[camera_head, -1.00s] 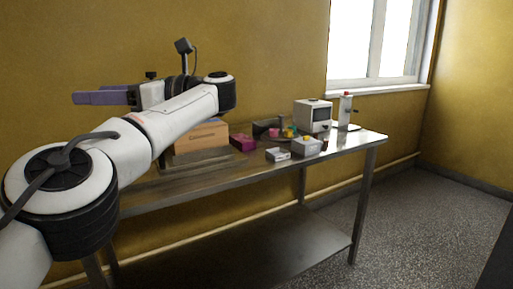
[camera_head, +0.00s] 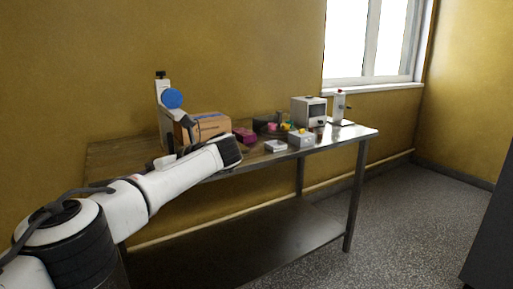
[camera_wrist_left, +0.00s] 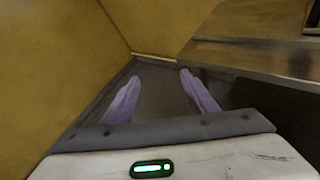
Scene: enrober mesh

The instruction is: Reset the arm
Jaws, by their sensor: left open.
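My left arm comes in from the lower left in the head view and bends in front of the left part of the steel table (camera_head: 215,166). Its fingers cannot be made out there. In the left wrist view, the left gripper (camera_wrist_left: 157,82) has its two purple fingers wide apart with nothing between them. Floor and the yellow wall's base show beyond them, with the table edge (camera_wrist_left: 262,68) on the right. My right gripper is in neither view.
On the table stand a cardboard box (camera_head: 205,128), a white stand with a blue disc (camera_head: 172,98), a magenta box (camera_head: 244,136), small pale boxes (camera_head: 302,139), a white machine (camera_head: 309,112) and a red-topped device (camera_head: 339,106).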

